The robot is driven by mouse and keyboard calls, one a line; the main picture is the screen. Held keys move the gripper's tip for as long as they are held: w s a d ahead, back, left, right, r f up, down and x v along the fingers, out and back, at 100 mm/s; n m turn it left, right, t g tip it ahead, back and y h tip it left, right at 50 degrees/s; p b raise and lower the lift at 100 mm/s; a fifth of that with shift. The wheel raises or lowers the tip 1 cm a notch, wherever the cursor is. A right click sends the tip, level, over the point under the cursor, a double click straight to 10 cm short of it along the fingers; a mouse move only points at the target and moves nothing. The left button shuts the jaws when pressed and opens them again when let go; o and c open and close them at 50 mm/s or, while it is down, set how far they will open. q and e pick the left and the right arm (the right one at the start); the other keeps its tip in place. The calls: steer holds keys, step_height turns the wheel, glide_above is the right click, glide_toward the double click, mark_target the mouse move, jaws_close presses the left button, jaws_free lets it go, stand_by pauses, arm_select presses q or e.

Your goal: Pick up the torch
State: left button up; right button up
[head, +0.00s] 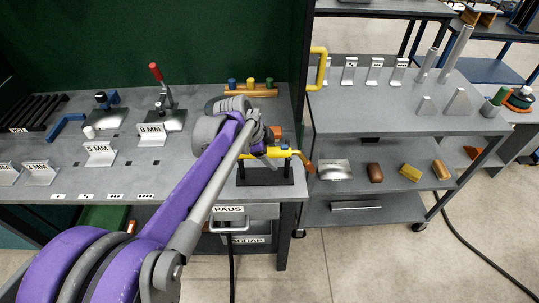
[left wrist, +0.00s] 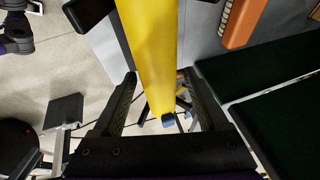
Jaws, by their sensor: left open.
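The torch (head: 278,152) has a yellow body and an orange-brown end, and lies level in a dark stand (head: 265,177) at the right end of the grey bench. My left gripper (head: 262,146) is at the torch's left part. In the left wrist view the yellow torch body (left wrist: 152,45) runs between the two dark fingers of my left gripper (left wrist: 160,78). The fingers are open, with a gap on each side of the torch. My arm hides part of the torch's left end in the head view. My right gripper is not in view.
A wooden block with coloured pegs (head: 250,90) stands behind the torch. A grey shelf cart (head: 400,115) with metal brackets stands close on the right. Toggle clamps and labelled stands (head: 100,154) are on the bench at left. A green panel (head: 170,40) rises behind the bench.

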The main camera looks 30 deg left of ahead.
arm_select(q)
steer(key=shift+x, duration=1.25)
jaws_close()
